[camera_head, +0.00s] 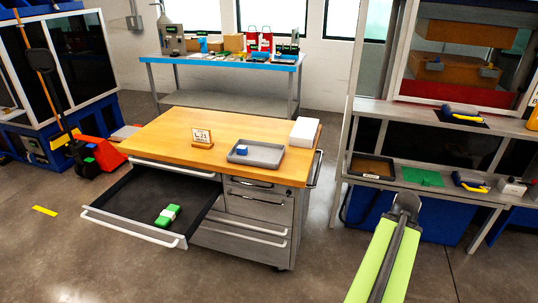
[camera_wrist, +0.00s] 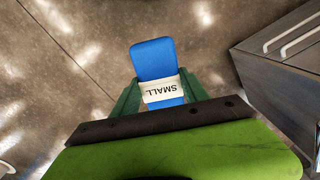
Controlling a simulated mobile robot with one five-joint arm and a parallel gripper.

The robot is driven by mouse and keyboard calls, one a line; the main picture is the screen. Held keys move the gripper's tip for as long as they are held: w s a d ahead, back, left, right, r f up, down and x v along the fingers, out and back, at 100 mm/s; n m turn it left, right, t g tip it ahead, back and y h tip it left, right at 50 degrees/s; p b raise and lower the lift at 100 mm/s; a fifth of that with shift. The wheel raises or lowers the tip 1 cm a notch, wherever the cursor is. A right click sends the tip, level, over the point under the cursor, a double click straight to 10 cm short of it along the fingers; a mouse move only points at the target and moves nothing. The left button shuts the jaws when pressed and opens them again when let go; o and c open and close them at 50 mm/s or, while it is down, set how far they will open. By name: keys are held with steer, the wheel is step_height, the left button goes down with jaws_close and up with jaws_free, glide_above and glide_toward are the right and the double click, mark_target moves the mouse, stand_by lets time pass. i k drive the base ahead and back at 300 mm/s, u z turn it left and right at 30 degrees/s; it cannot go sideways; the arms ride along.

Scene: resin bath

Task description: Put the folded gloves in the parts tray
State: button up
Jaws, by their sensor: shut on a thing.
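My gripper (camera_wrist: 161,92) is shut on a blue folded bundle, the folded gloves (camera_wrist: 153,58), with a white band marked SMALL. The green fingers are on either side of it, above the concrete floor. In the head view my lime arm is at lower right; the held gloves cannot be made out there. A green folded bundle with a white band (camera_head: 167,216), like gloves, lies in the cart's open drawer (camera_head: 125,205).
A shelved machine (camera_head: 440,185) stands at right. Bare floor lies between cart and machine. A pallet jack (camera_head: 92,155) is at left.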

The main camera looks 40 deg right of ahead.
mark_target(267, 157)
steer(key=u, duration=0.1)
steer(key=i, duration=0.95)
steer(key=z, duration=0.05)
